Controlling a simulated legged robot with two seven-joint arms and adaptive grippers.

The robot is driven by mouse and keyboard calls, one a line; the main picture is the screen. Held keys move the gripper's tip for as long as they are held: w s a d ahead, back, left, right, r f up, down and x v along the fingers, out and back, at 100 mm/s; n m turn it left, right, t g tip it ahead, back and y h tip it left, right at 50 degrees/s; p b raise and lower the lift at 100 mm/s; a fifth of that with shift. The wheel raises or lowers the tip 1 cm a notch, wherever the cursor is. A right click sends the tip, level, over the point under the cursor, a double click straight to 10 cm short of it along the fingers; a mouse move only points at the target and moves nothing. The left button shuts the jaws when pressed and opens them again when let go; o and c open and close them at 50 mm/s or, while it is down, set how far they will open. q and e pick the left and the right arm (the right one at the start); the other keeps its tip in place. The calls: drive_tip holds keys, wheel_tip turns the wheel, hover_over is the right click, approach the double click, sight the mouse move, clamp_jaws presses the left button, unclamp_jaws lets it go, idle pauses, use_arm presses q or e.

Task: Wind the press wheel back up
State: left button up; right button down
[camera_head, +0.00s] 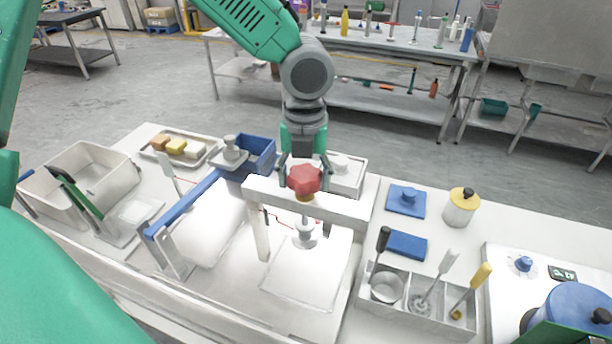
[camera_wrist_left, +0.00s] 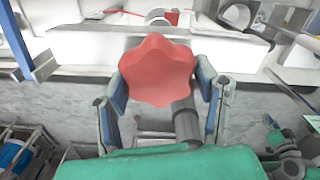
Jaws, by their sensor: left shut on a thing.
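The red lobed press wheel (camera_head: 304,179) sits on top of the white press frame (camera_head: 345,207), above its crossbar. Below the crossbar a press foot (camera_head: 305,238) hangs over a white plate. My left gripper (camera_head: 305,172) comes down from above and is shut on the press wheel, one finger on each side. In the left wrist view the wheel (camera_wrist_left: 157,70) fills the middle, between the two blue-padded fingers (camera_wrist_left: 160,90). My right gripper is not in view.
A divided holder (camera_head: 420,305) with tools stands right of the press. Blue pads (camera_head: 406,245) and a yellow-lidded jar (camera_head: 461,207) lie behind it. A white bin (camera_head: 90,175) and a tray of blocks (camera_head: 180,148) stand to the left.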

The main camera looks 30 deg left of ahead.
use_arm(q)
drive_tip(key=shift+w+r, duration=0.1)
drive_tip(key=n, duration=0.2)
drive_tip(key=shift+w+a+n, duration=0.15)
drive_tip(key=shift+n, duration=0.15)
drive_tip(key=shift+c, duration=0.2)
drive_tip(key=n, duration=0.3)
drive_tip(key=shift+n, duration=0.4)
drive_tip(key=n, duration=0.7)
drive_tip(key=shift+w, duration=0.1)
drive_tip(key=n, duration=0.6)
drive_tip(key=shift+w+n, duration=0.1)
drive_tip(key=shift+n, duration=0.2)
drive_tip(key=n, duration=0.4)
drive_tip(key=shift+w, duration=0.1)
drive_tip(key=shift+o, duration=0.2)
drive_tip(key=shift+w+n, duration=0.1)
drive_tip(key=shift+n, duration=1)
drive_tip(key=shift+n, duration=0.3)
